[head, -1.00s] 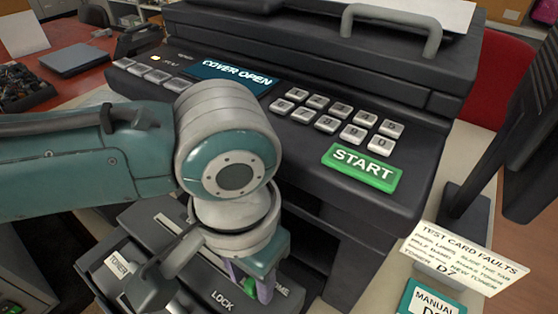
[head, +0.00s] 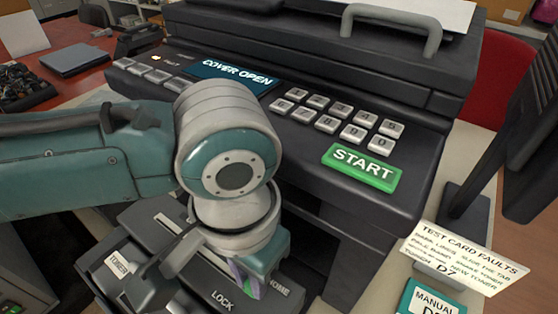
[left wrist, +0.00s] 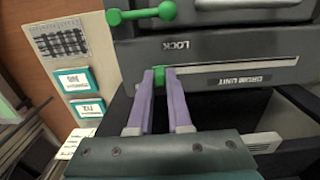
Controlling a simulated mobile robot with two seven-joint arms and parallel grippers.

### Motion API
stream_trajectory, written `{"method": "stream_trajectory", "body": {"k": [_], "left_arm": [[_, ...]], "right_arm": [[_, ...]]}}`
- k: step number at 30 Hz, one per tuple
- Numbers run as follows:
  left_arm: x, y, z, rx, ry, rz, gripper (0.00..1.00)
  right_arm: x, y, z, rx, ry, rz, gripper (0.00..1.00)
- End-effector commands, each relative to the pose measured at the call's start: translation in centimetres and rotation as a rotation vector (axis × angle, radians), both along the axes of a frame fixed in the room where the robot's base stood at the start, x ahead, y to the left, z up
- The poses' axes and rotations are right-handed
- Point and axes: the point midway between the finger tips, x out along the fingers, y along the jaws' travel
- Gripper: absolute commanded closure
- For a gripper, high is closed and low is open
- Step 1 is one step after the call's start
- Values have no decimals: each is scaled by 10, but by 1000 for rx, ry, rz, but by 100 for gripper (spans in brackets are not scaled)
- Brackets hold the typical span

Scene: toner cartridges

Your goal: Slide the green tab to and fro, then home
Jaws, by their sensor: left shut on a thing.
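The green tab (left wrist: 159,77) sits at the left end of the pale slot in the dark drum unit (left wrist: 225,52) in the left wrist view. My left gripper (left wrist: 160,78) is shut on the tab, with one purple finger on each side. In the head view my left gripper (head: 246,286) is low over the drum unit (head: 197,272), between the LOCK and HOME labels. My own wrist hides most of the tab there. My right gripper is in neither view.
A green lever (left wrist: 140,16) stands out near the LOCK label in the left wrist view. The printer (head: 400,195) carries a COVER OPEN display (head: 236,74) and a green START button (head: 362,168). A test card (head: 465,258) and a manual (head: 432,298) are at the right.

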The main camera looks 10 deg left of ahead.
Motion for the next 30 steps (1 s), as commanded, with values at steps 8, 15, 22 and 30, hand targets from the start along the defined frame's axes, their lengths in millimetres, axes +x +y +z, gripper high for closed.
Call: {"method": "stream_trajectory", "body": {"k": [8,15,22,30], "left_arm": [[0,0,0,0,-1,0,100],[0,0,0,0,-1,0,100],[4,9,2,1,0,3,100],[26,63,2,2,0,9,100]], "right_arm": [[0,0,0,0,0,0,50],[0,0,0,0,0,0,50],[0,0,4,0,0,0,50],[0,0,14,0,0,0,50]]}}
